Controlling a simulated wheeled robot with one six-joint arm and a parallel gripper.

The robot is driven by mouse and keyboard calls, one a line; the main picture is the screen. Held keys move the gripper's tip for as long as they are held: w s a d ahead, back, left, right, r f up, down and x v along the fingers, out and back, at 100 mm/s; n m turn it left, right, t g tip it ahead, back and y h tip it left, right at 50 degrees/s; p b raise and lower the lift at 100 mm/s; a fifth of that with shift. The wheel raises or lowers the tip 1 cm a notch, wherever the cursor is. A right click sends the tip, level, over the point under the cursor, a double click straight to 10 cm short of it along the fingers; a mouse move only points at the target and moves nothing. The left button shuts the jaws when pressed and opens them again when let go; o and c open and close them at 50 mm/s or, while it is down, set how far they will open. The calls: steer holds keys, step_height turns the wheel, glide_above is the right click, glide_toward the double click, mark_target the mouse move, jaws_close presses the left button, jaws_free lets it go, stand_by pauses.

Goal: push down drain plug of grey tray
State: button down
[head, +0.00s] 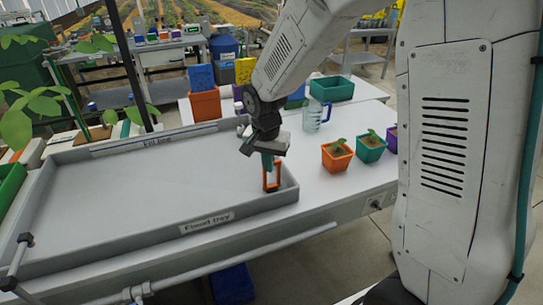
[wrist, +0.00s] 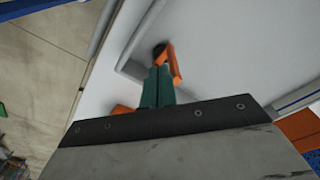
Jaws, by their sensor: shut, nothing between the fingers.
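The grey tray (head: 182,243) lies on a white bench, with a "Flood tray" label on its near wall and another label on its far wall. The drain plug (head: 272,187) stands in the tray's right corner, with an orange loop handle and a dark base. In the wrist view the plug's orange handle (wrist: 177,68) shows just past the fingertips. My gripper (head: 267,162) has teal fingers pointing down, shut and empty, at the top of the plug. In the wrist view its fingers (wrist: 158,87) are together beside the handle. I cannot tell whether they touch it.
An orange pot (head: 337,158) and a teal pot (head: 369,149) with seedlings stand right of the tray. A clear jug (head: 313,116) stands behind them. An orange box (head: 206,105) stands beyond the tray's far wall. The tray's floor is otherwise clear.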

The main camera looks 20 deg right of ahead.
step_height(320, 180, up, 8)
steer(key=shift+s+a+f, duration=0.2)
steer(key=shift+s+a, duration=0.1)
steer(key=shift+s, duration=0.05)
stand_by(0.4)
steer(key=s+d+r+n, duration=0.1)
steer(key=s+r+n, duration=0.1)
steer(key=s, duration=0.7)
steer(key=s+d+r+n, duration=0.2)
steer(key=s+r+n, duration=0.1)
steer(key=s, duration=0.6)
steer(key=s+d+r+n, duration=0.2)
steer(key=s+r, duration=0.2)
steer(key=s, duration=0.5)
steer(key=shift+s+d+r+n+t+y, duration=0.15)
steer(key=shift+s+n+t+y, duration=0.15)
steer(key=shift+n, duration=0.1)
